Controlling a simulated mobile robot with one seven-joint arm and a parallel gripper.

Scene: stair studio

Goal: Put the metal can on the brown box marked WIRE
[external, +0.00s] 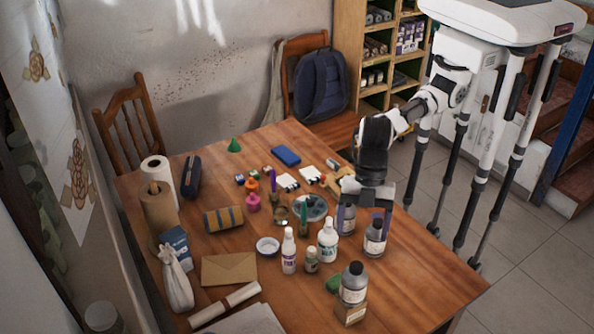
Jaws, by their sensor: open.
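My gripper (364,222) points down over the right side of the table, with its fingers spread apart. A grey, dark-capped container with a pale label (375,240) is at the right finger; I cannot tell whether it stands between the fingers or in front of them. Another grey container (348,222) shows by the left finger, partly hidden. A third grey, black-capped container (354,287) is at the front right, on or just behind a small brown box (350,315). The box's lettering is too small to read. I cannot tell for certain which container is the metal can.
The wooden table (425,275) is bare at its right front. White bottles (327,240), a small jar (311,260) and a green item (333,283) stand near the brown box. A shelf (383,50) stands behind.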

